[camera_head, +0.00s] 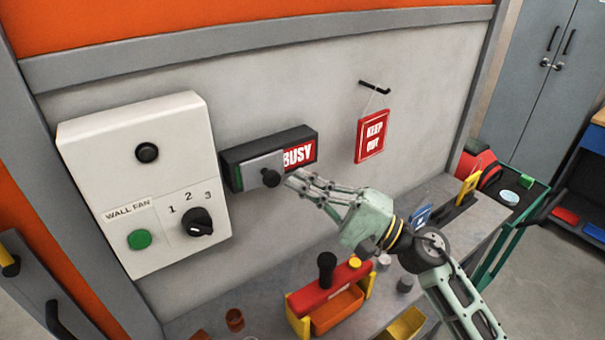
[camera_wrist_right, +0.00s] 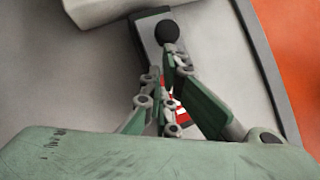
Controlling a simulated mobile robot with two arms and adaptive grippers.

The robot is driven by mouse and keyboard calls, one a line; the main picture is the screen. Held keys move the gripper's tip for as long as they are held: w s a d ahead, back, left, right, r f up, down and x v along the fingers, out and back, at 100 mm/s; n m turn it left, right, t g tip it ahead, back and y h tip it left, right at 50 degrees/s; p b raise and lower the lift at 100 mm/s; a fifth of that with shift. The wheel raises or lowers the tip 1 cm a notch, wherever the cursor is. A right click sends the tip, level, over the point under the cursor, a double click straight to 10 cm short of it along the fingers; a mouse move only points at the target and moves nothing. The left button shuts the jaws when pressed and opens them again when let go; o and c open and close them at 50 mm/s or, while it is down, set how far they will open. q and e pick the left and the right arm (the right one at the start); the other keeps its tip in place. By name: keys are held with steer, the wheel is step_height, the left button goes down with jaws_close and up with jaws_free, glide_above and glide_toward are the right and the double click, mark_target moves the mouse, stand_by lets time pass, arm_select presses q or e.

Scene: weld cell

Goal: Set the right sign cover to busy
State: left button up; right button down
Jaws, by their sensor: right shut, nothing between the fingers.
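The wall sign (camera_head: 232,162) is a dark frame with a grey sliding cover (camera_head: 252,170) and a black knob (camera_head: 270,178). The cover sits over the left and middle part. A thin green strip shows at its left end, and the red BUSY panel (camera_head: 299,155) shows at the right. My right gripper (camera_head: 291,178) is shut and empty, its fingertips just right of the knob. In the wrist view the knob (camera_wrist_right: 168,31) lies just beyond the fingertips (camera_wrist_right: 172,52); I cannot tell whether they touch. My left gripper is not in view.
A white wall fan box (camera_head: 140,180) stands left of the sign. A red KEEP OUT sign (camera_head: 372,136) hangs at right. Below, the bench holds a red-and-yellow holder (camera_head: 325,295), a small brown cup (camera_head: 235,320) and a yellow bin (camera_head: 405,325).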

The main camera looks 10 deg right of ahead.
mark_target(268, 175)
steer(key=shift+a, duration=0.1)
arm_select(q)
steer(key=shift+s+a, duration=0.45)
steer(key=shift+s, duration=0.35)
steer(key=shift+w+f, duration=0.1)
arm_select(e)
steer(key=shift+a, duration=0.1)
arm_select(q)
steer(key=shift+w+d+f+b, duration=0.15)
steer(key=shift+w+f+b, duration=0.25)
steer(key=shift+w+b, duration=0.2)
arm_select(e)
steer(key=shift+s+a+r, duration=0.1)
steer(key=shift+s+a, duration=0.15)
steer(key=shift+a, duration=0.2)
steer(key=shift+s+a+r, duration=0.1)
steer(key=shift+s+a, duration=0.1)
steer(key=shift+a, duration=0.25)
